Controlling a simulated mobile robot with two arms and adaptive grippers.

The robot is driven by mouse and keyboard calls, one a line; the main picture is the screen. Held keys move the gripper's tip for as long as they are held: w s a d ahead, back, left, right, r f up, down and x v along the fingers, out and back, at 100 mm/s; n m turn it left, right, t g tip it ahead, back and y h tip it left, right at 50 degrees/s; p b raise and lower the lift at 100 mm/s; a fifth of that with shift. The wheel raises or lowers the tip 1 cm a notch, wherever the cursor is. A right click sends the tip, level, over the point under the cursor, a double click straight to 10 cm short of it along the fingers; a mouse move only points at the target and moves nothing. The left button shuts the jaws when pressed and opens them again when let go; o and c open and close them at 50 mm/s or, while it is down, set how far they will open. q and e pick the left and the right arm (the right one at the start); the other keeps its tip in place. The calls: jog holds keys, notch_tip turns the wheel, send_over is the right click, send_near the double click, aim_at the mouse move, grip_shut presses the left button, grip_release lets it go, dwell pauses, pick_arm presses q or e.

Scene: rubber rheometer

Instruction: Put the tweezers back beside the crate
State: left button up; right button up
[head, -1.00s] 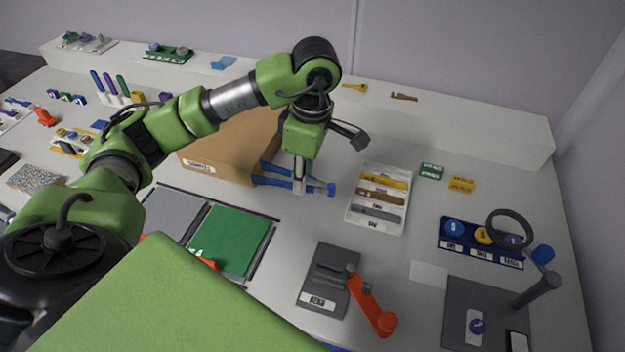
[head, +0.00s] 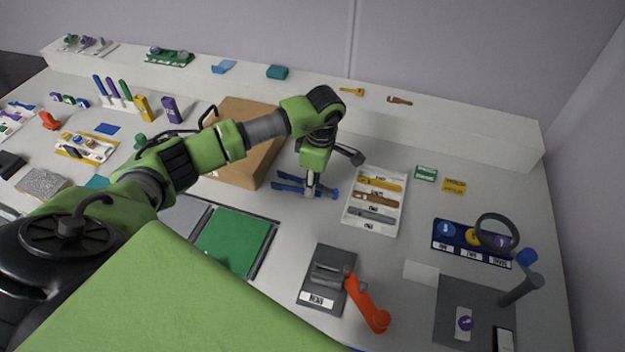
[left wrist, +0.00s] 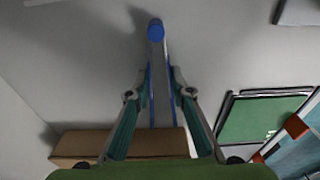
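The blue tweezers (head: 290,186) are level just right of the brown crate (head: 258,160), with a small gap between them in the head view. My left gripper (head: 312,190) points down and is shut on the tweezers near their right end. In the left wrist view the tweezers (left wrist: 155,32) run between the two fingers, blue end outward, and the crate (left wrist: 75,145) shows behind the fingers. A shadow lies apart from the tweezers there, so they seem a little above the table; the exact height is unclear. My right gripper is out of view.
A white tray (head: 348,222) with several coloured tools stands close right of the gripper. A green pad (head: 235,242) and a grey fixture with a red handle (head: 370,308) lie nearer. A raised shelf (head: 450,120) runs along the back. Table around the tweezers is clear.

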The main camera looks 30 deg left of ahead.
pick_arm(q)
jog(key=shift+o, duration=1)
jog(key=shift+f, duration=0.1)
jog(key=o, duration=0.4)
jog(key=shift+c, duration=0.2)
notch_tip(320, 180, up, 12)
jog(key=d+b, duration=0.1)
jog(key=b, duration=0.2)
jog(key=shift+w+d, duration=0.1)
jog(key=shift+w, duration=0.05)
